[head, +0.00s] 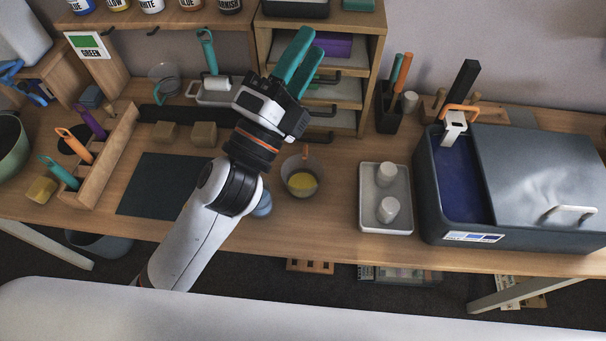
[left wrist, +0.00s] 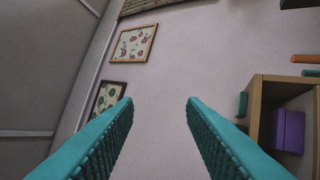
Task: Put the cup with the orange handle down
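A translucent cup (head: 301,184) with yellow contents stands upright on the table, right of my left forearm. A small orange-brown part at its far side looks like its handle. My left gripper (head: 306,46) is raised in front of the shelf unit, well apart from the cup, with its teal fingers pointing up and away. The left wrist view shows the fingers spread with nothing between them (left wrist: 160,105). My right gripper is not in view. A clear cup (head: 163,75) with a teal handle stands farther back left.
A tray (head: 369,214) with two white pieces lies right of the cup. A large dark bin (head: 432,205) with a grey lid stands at the right. A dark mat (head: 150,190) and a wooden tool rack (head: 115,150) are left. The wooden shelf (head: 350,92) is behind.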

